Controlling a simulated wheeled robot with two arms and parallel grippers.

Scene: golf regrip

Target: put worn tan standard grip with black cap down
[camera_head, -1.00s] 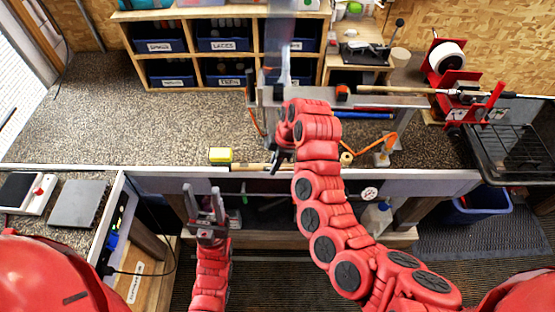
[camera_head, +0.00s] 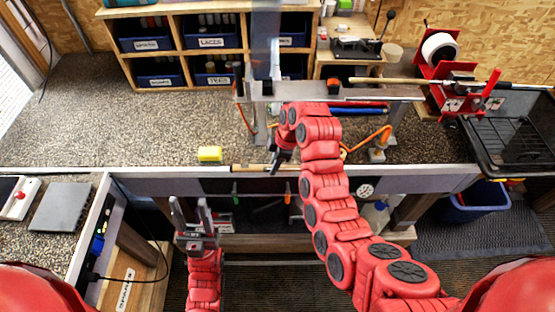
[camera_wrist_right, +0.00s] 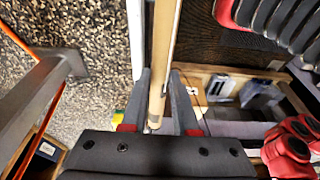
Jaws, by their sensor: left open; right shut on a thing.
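The tan grip (camera_wrist_right: 164,50) shows in the right wrist view as a long tan shaft between the fingers of my right gripper (camera_wrist_right: 162,84). Its black cap cannot be made out. In the head view my right gripper (camera_head: 281,158) is shut on the grip at the front edge of the workbench (camera_head: 120,125). A short tan length of the grip (camera_head: 252,167) shows left of the gripper, close to the bench edge; whether it touches the bench I cannot tell. My left gripper (camera_head: 191,212) is open and empty, pointing up in front of the bench.
A club shaft (camera_head: 385,80) runs across a metal beam (camera_head: 350,94) to a red machine (camera_head: 445,75). A black wire tray (camera_head: 510,140) stands at right. The left bench top is mostly clear.

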